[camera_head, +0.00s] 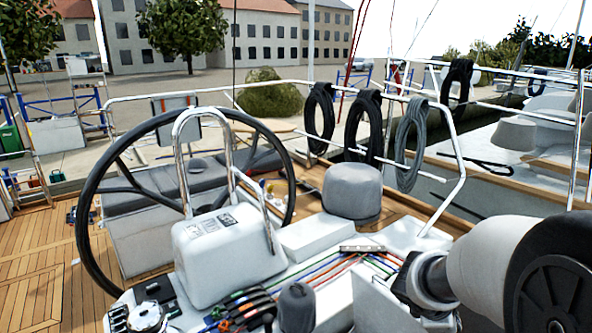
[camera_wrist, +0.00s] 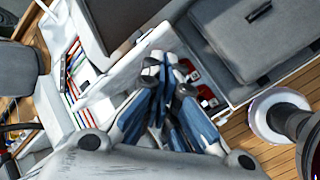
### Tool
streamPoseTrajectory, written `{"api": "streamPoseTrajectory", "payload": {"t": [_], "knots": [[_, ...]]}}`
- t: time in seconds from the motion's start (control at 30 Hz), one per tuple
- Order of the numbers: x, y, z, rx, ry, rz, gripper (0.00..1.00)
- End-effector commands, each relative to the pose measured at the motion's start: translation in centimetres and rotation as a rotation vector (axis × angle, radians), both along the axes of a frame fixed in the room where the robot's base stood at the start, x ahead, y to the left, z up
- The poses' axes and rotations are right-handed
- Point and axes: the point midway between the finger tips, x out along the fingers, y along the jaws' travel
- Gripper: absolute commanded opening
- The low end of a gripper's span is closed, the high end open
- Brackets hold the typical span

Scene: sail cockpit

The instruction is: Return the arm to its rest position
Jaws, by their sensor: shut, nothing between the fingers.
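My gripper (camera_wrist: 166,68) shows in the wrist view, with its blue and grey fingers drawn together at the tips. It is shut and empty. It hangs above the cockpit fittings, with small red-and-white items (camera_wrist: 190,72) just beyond the fingertips in the picture. I cannot make out what they are. I cannot pick out the gripper in the head view. A pale rounded cylinder with dark ends (camera_head: 482,265) fills the lower right there.
A large black steering wheel (camera_head: 88,215) stands behind a white pedestal (camera_head: 222,262). Coloured ropes (camera_head: 335,270) run over the white top. A grey covered drum (camera_head: 352,192) stands near the rail (camera_head: 455,150), where coiled ropes (camera_head: 362,125) hang. Wooden deck (camera_head: 40,255) is open at left.

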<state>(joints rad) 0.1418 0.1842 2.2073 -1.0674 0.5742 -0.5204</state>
Motion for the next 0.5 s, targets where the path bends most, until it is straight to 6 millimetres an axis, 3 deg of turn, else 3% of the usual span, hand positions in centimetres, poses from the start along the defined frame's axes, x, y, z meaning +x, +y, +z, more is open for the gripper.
{"api": "streamPoseTrajectory", "payload": {"t": [0.23,0.5], "knots": [[-8.8,5.2,0.9,0.294,-0.272,-0.466,0.00],[-17.6,13.2,-1.8,0.702,-0.412,-0.875,0.00]]}}
